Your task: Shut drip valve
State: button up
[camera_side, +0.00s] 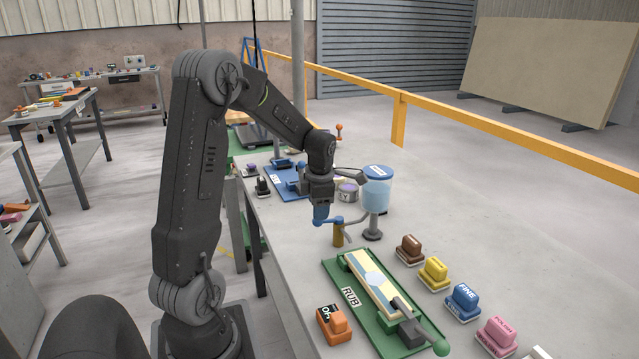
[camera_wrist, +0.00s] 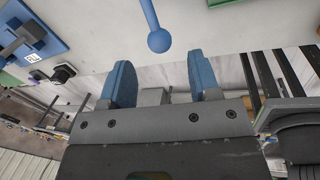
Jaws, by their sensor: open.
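The drip valve has a blue lever (camera_side: 331,220) with a round ball end, on a brass-coloured post (camera_side: 338,238). The post stands beside a clear water tank (camera_side: 376,195) with a blue lid. The lever also shows in the wrist view (camera_wrist: 157,38), coming in from the top edge with its ball end toward my gripper. My gripper (camera_wrist: 158,78) is open, with blue fingers and nothing between them. The ball shows just beyond the fingertips, in line with the gap. In the side view my gripper (camera_side: 321,213) is close to the lever's end; I cannot tell whether they touch.
A green tray (camera_side: 427,351) labelled RUB holds a long strip in front. An orange OFF block (camera_side: 334,323) is at its left. Several coloured blocks, one blue (camera_side: 462,299), line its right. A blue plate (camera_side: 290,195) lies behind my gripper.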

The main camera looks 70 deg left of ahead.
notch_tip(320, 180, up, 9)
jog(key=d, duration=0.1)
jog(key=shift+s+d+f, duration=0.15)
jog(key=shift+s+d, duration=0.05)
jog(key=shift+d, duration=0.15)
jog(key=shift+d, duration=0.1)
jog(key=s+d+r+m+t, duration=0.2)
jog(key=d+r+m+t, duration=0.15)
jog(key=d+m, duration=1.15)
jog(key=s+d+m+t+h, duration=0.1)
jog(key=s+d+m, duration=0.3)
jog(key=m, duration=0.5)
jog(key=s+d+m+h, duration=0.1)
jog(key=s+d+m, duration=0.4)
jog(key=d+m, duration=0.3)
jog(key=shift+d+f+m+t, duration=0.15)
jog(key=shift+d+m+t, duration=0.25)
jog(key=shift+m, duration=0.6)
